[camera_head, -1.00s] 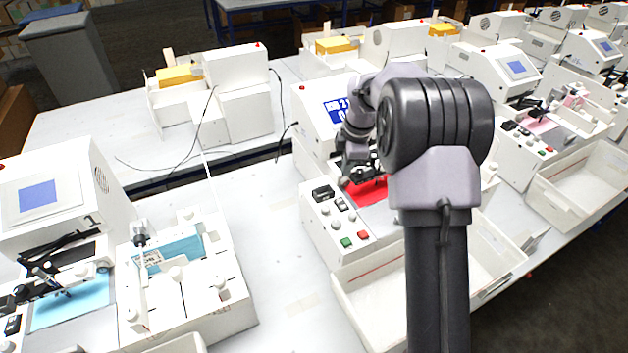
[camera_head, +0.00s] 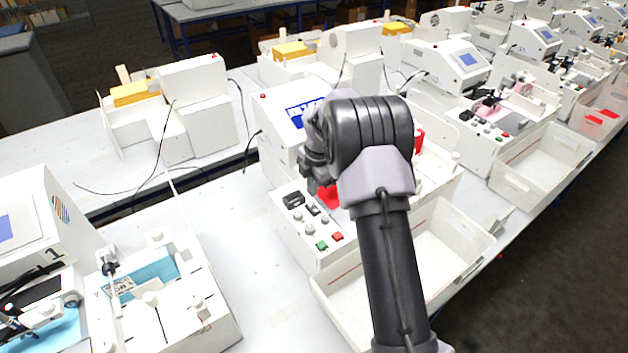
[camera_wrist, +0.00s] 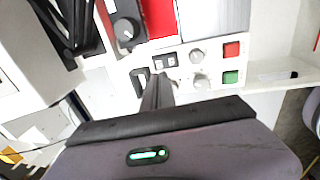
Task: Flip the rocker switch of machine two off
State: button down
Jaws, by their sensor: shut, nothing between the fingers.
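Machine two (camera_head: 272,113) stands in the middle of the head view, with a blue screen (camera_head: 304,114) partly behind my arm. Its control panel (camera_head: 284,228) carries a larger black switch-like part (camera_head: 293,201), a smaller black one (camera_head: 312,209), grey knobs, a green button and a red button. I cannot tell which black part is the rocker switch or its position. In the wrist view, my gripper (camera_wrist: 156,78) is shut and empty over this panel, beside the larger black part (camera_wrist: 140,78) and just below the smaller one (camera_wrist: 166,60). Contact is unclear. My arm hides the fingertips in the head view.
A white bin (camera_head: 448,236) stands right of the panel. Machine one (camera_head: 60,215) is at the left, with free table (camera_head: 245,240) between the machines.

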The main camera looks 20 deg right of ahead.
aim_at(313, 210)
jog(key=f, duration=0.4)
jog(key=w+f, duration=0.1)
jog(key=f, duration=0.1)
jog(key=shift+a, duration=0.1)
jog(key=shift+b, duration=0.3)
jog(key=shift+f, duration=0.25)
jog(key=shift+s+f, duration=0.1)
jog(key=shift+s, duration=0.15)
jog(key=shift+s+b, duration=0.3)
jog(key=shift+s, duration=0.35)
